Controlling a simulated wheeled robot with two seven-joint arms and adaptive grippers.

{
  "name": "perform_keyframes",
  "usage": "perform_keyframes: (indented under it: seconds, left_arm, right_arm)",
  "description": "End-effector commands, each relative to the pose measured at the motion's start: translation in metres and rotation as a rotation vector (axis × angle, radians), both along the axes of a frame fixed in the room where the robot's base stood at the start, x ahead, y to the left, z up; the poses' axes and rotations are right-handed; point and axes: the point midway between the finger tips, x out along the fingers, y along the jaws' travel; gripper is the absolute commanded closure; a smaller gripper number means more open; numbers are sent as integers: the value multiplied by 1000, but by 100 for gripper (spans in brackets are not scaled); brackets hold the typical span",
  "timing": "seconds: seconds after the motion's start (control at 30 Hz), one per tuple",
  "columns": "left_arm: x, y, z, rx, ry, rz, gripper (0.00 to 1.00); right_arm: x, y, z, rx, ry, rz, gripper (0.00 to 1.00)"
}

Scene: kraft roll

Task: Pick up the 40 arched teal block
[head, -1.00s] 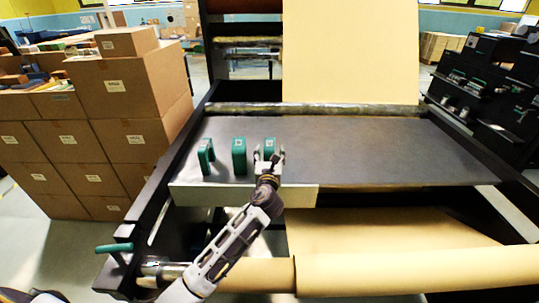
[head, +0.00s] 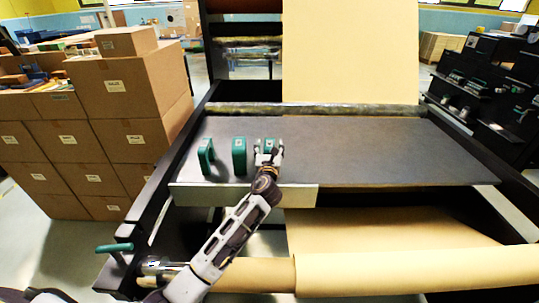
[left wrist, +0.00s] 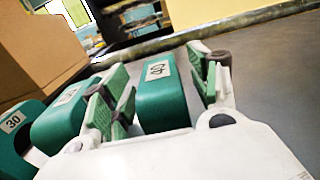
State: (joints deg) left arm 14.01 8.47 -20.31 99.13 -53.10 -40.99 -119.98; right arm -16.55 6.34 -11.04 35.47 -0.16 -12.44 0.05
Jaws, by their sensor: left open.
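The teal block labelled 40 (left wrist: 161,98) stands on the dark table between the fingers of my left gripper (left wrist: 158,100) in the left wrist view. In the head view the 40 block (head: 268,144) is partly hidden behind my left gripper (head: 268,154). The gripper is open, with one finger on each side of the block; a gap shows at the right finger, and contact at the left is unclear. A second teal block (head: 239,155) stands to its left. A teal arched block labelled 30 (left wrist: 14,124) is farthest left. My right gripper is not in view.
The dark table (head: 370,150) is clear to the right of the blocks. Its pale front edge (head: 225,195) lies under my left arm. Stacked cardboard boxes (head: 120,85) stand at left. A kraft paper roll (head: 400,272) lies below in front.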

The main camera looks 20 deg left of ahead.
Motion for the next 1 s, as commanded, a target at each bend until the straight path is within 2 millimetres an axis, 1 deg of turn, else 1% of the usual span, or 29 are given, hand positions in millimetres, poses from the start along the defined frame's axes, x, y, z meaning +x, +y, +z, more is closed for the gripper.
perform_keyframes:
  seconds: [0.03,0.13,0.37,0.57,0.73,0.77,0.87,1.0]
  left_arm:
    - [5,1,1,-1,-1,0,39]
    - [12,3,1,0,-1,0,39]
    - [17,4,0,0,0,-1,39]
    - [17,4,0,0,0,-1,39]
    - [17,4,0,0,0,-1,39]
    - [17,4,0,0,0,-1,42]
    - [17,4,0,0,0,-1,55]
    - [17,4,0,0,0,-1,73]
  right_arm:
    - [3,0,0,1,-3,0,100]
    - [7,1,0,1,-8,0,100]
    - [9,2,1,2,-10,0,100]
    - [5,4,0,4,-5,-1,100]
    - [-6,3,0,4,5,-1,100]
    - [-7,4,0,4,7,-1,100]
    - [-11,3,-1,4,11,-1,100]
    - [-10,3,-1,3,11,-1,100]
